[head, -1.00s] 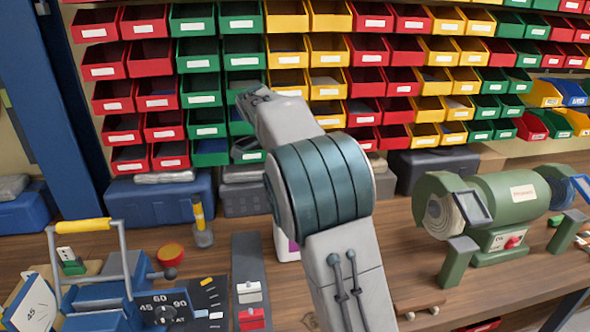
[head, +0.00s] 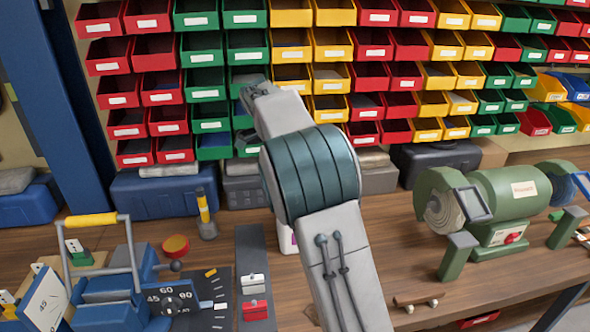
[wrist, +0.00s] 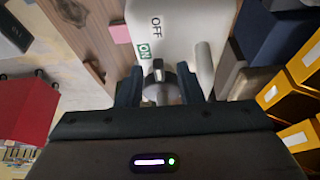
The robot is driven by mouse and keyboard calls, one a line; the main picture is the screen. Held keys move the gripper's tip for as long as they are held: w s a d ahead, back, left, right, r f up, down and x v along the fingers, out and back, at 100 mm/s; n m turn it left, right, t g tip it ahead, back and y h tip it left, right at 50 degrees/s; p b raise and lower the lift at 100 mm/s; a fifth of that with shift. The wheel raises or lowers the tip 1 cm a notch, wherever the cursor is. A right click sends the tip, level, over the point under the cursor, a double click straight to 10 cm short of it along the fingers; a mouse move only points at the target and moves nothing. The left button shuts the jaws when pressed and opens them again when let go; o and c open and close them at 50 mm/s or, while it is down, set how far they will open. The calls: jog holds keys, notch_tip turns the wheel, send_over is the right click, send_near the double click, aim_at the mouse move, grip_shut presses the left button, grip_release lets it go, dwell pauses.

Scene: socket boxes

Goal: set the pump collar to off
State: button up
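In the wrist view a white pump body (wrist: 182,22) carries the marks OFF and ON. ON is on a green patch, nearer to my gripper. A grey and dark collar (wrist: 158,72) sits at the pump's near end, close beside the ON mark. My gripper (wrist: 160,88) has one dark finger on each side of the collar. Whether the fingers press on it cannot be made out. In the head view my arm hides my gripper and most of the pump; only a bit of white body (head: 287,240) shows behind the arm.
Rows of coloured bins (head: 330,45) fill the wall behind my arm. A green bench grinder (head: 505,195) stands right on the wooden bench (head: 400,250). A blue machine with a yellow handle (head: 92,220) stands left. A dark case (head: 435,160) lies behind. Yellow bins (wrist: 295,90) are close right in the wrist view.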

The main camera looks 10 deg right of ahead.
jog(key=p+v, duration=0.2)
jog(key=v, duration=1.1)
jog(key=shift+a+r, duration=0.2)
jog(key=shift+r, duration=0.1)
jog(key=s+d+n+y, duration=0.2)
jog(key=s+d+n, duration=0.2)
jog(key=s+d, duration=0.1)
jog(key=s+d+f+n+t+y, duration=0.1)
jog(key=s+f+n, duration=0.6)
jog(key=s, duration=0.7)
jog(key=s+d+f+n+t+y, duration=0.1)
jog(key=s+f+n, duration=0.6)
jog(key=s, duration=0.7)
jog(key=shift+d+f+t, duration=0.3)
jog(key=shift+f+t, duration=0.2)
jog(key=shift+f, duration=0.5)
jog(key=shift+s+d, duration=0.1)
jog(key=shift+s, duration=0.05)
